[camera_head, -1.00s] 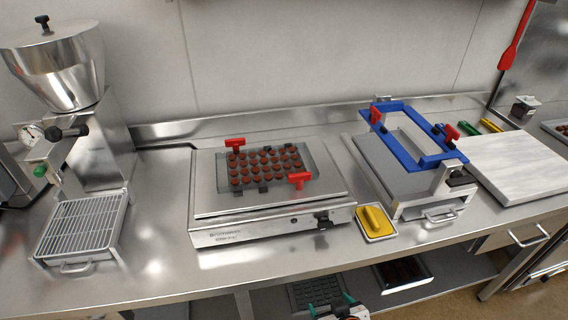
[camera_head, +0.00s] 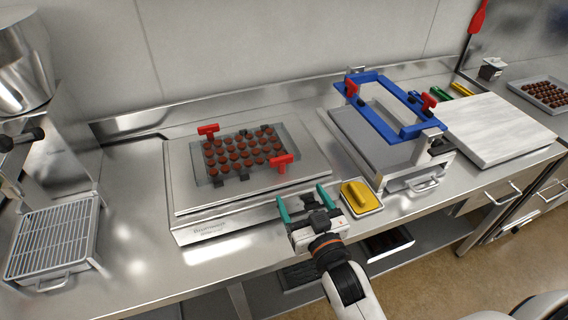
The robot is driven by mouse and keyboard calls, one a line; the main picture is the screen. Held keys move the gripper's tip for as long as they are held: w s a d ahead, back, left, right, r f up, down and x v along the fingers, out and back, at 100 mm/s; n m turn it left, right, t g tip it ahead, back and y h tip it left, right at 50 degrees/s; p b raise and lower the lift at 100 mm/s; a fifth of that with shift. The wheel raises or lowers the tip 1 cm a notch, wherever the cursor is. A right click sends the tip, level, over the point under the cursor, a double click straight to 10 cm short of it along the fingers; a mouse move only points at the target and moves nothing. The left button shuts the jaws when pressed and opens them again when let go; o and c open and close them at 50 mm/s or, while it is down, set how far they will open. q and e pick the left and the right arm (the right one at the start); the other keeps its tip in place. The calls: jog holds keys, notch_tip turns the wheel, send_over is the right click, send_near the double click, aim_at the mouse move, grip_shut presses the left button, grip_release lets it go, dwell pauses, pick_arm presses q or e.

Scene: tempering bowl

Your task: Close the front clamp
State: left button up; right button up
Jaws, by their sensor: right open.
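A steel machine (camera_head: 184,190) on the counter holds a clear mould (camera_head: 200,170) filled with rows of brown chocolates. A red clamp handle (camera_head: 282,162) stands at the mould's front right edge, and another red handle (camera_head: 207,131) stands at its back left. The blue frame (camera_head: 376,122) on the unit to the right also carries red handles, one at the back left (camera_head: 351,88) and one at the front right (camera_head: 429,101). My right gripper (camera_head: 304,200), with teal fingers, is open and empty at the steel machine's front edge, apart from the front handle. My left gripper is out of view.
A yellow-handled scraper (camera_head: 358,196) sits in a small tray just right of my right gripper. A white board (camera_head: 500,132) lies on the right. A wire rack (camera_head: 52,240) stands at the left, under the hopper (camera_head: 18,68). The counter between rack and machine is clear.

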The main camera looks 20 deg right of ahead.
aim_at(283, 160)
jog(key=w+p, duration=0.2)
jog(key=w, duration=0.9)
jog(key=shift+w+a, duration=0.1)
jog(key=c, duration=1)
